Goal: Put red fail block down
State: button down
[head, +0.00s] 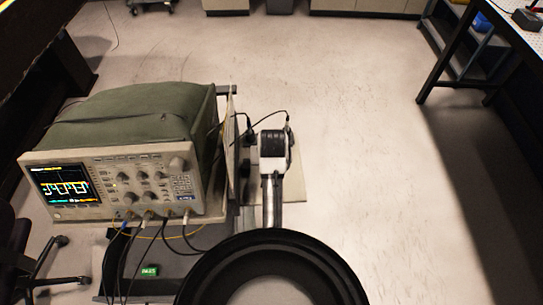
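No red fail block shows in the head view. A small green block (149,271) with white lettering, which seems to read PASS, lies on a dark grey surface (182,264) at the lower left, below the oscilloscope. I cannot make out my gripper's fingers in this view. A large black ring, which looks like part of my own body, fills the bottom middle and hides what is beneath it.
A chair (35,255) is at the lower left. A dark-framed table (470,50) stands at the upper right. Open floor (365,150) lies between.

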jog(key=shift+f, duration=0.15)
jog(key=shift+f, duration=0.2)
jog(key=c, duration=1.3)
grip_release()
jog(key=shift+o, duration=0.2)
